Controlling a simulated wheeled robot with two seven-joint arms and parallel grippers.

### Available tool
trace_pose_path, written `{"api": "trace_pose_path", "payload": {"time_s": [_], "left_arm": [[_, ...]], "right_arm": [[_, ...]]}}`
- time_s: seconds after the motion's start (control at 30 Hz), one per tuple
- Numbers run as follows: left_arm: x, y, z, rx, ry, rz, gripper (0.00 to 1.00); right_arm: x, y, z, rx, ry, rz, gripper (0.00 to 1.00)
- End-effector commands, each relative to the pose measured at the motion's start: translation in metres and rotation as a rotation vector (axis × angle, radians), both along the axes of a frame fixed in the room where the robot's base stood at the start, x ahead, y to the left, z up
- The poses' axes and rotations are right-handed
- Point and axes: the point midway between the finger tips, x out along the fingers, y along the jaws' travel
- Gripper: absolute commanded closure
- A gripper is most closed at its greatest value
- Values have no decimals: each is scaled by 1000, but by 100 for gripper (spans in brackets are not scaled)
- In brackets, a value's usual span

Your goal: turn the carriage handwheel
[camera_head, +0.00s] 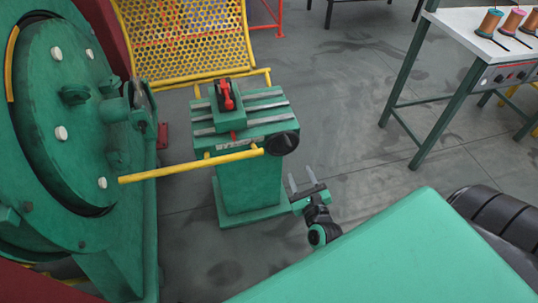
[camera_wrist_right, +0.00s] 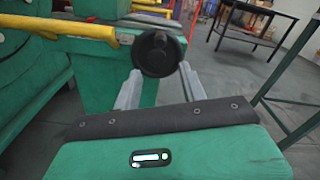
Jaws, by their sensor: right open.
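The carriage handwheel (camera_head: 283,143) is a black round wheel on the right front end of the green carriage stand (camera_head: 250,185). In the right wrist view the handwheel (camera_wrist_right: 156,53) faces me, just beyond and between the fingertips. My right gripper (camera_head: 301,181) is open and empty, lower and a little right of the handwheel in the head view. Its two grey fingers (camera_wrist_right: 161,78) point toward the wheel in the wrist view. Whether they touch it cannot be told. My left gripper is not in view.
A yellow rail (camera_head: 190,165) runs left from near the handwheel toward the large green drum (camera_head: 70,110). A yellow mesh guard (camera_head: 185,40) stands behind. A white-topped table (camera_head: 470,25) with spools is at the upper right. Grey floor (camera_head: 340,100) between is clear.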

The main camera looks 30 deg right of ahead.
Motion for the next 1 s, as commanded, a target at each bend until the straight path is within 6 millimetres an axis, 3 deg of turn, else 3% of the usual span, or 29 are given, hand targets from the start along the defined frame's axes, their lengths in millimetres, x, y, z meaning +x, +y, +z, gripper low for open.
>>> {"api": "trace_pose_path", "payload": {"time_s": [0.23, 0.7, 1.0], "left_arm": [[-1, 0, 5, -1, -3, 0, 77], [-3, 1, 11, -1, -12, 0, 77], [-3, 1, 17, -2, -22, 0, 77]], "right_arm": [[16, -5, 5, 24, -19, -5, 57], [95, -24, 4, 20, -19, -5, 57], [129, -32, 4, 21, -17, -3, 57]]}}
